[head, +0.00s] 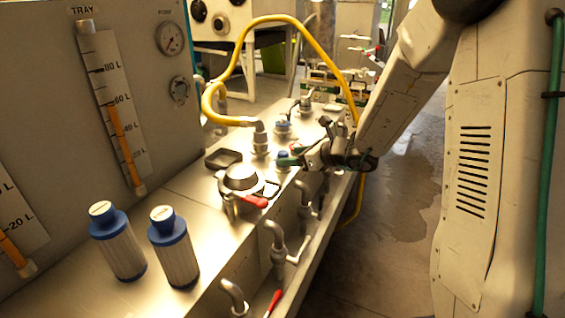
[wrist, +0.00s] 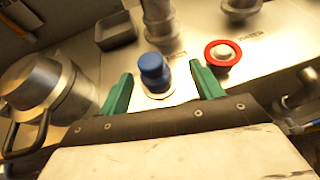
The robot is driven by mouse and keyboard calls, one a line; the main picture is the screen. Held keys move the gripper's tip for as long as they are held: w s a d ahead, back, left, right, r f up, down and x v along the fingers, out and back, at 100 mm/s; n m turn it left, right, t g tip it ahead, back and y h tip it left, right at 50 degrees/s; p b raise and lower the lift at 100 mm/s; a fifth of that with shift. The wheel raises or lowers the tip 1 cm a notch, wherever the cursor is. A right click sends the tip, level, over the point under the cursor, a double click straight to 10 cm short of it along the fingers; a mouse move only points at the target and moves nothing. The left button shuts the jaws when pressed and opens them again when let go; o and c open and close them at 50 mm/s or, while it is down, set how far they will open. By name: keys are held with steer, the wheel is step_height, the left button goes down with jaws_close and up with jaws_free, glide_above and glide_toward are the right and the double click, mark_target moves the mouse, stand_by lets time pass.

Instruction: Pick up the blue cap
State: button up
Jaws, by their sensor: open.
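The blue cap (wrist: 153,68) sits on a short fitting with a pale round base on the metal bench top. In the wrist view it stands between my two green fingertips and a little beyond them. My gripper (wrist: 158,88) is open, with clear space on both sides of the cap and nothing held. In the head view my gripper (head: 290,158) is over the bench at the end of my arm. A small blue top (head: 283,154) shows beside its green finger, partly hidden by the gripper.
A lidded metal pot (wrist: 42,85) stands left of the gripper. A red ring fitting (wrist: 223,54) is at right, and a shallow dark tray (wrist: 115,31) lies behind. A yellow hose (head: 238,55) arches over the bench. Two blue-topped filters (head: 174,248) stand at the near left.

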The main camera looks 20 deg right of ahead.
steer(key=x, duration=0.4)
steer(key=shift+a+f, duration=0.3)
steer(key=shift+a, duration=0.25)
steer(key=shift+w+a+f, duration=0.2)
steer(key=shift+w+a, duration=0.1)
steer(key=shift+w, duration=0.1)
steer(key=c, duration=1.1)
